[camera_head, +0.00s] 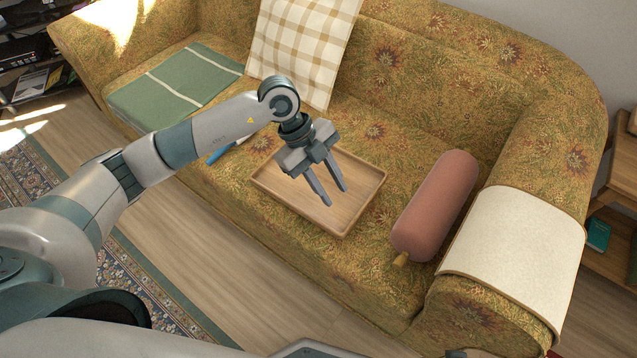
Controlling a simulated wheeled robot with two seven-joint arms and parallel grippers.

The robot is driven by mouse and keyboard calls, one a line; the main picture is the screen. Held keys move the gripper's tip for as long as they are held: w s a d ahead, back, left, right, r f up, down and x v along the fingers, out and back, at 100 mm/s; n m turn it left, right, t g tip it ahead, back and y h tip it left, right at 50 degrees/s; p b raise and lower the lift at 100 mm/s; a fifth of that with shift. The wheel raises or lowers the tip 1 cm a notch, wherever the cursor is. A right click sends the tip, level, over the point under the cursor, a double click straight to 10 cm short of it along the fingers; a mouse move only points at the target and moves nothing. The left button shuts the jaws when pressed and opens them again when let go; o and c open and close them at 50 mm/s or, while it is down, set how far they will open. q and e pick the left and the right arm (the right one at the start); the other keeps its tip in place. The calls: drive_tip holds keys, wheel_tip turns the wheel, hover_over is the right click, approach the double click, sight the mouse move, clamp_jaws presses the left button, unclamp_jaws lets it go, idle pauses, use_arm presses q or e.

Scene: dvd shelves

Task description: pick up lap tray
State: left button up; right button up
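The lap tray (290,202) is a shallow light-wood rectangle with a raised rim. It lies on the seat of the patterned sofa, near the middle of the view. My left gripper (336,198) is over the tray, fingers pointing down and slightly right, apart from each other with nothing between them. The gripper and wrist hide part of the tray's back left side. I cannot tell exactly how high the fingertips are above the tray. My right gripper is not in view.
A pink bolster (436,205) lies right of the tray, near the cream armrest cover (520,250). A blue object (222,151) lies left of the tray, partly behind my arm. Wooden floor is in front.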

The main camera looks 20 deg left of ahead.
use_arm(q)
drive_tip(key=w+a+n+y, duration=0.1)
drive_tip(key=w+a+y, duration=0.1)
drive_tip(key=a, duration=0.4)
drive_tip(key=w+a+n+t+y, duration=0.1)
drive_tip(key=a+y, duration=0.2)
drive_tip(key=a, duration=0.3)
drive_tip(key=shift+w+a+r+n+y, duration=0.3)
drive_tip(key=shift+w+r+n, duration=0.05)
drive_tip(key=shift+r+n, duration=0.1)
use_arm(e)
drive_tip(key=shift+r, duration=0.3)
use_arm(q)
wheel_tip(320, 180, down, 12)
drive_tip(key=shift+d+r, duration=0.1)
drive_tip(key=shift+r, duration=0.1)
drive_tip(key=shift+f, duration=0.3)
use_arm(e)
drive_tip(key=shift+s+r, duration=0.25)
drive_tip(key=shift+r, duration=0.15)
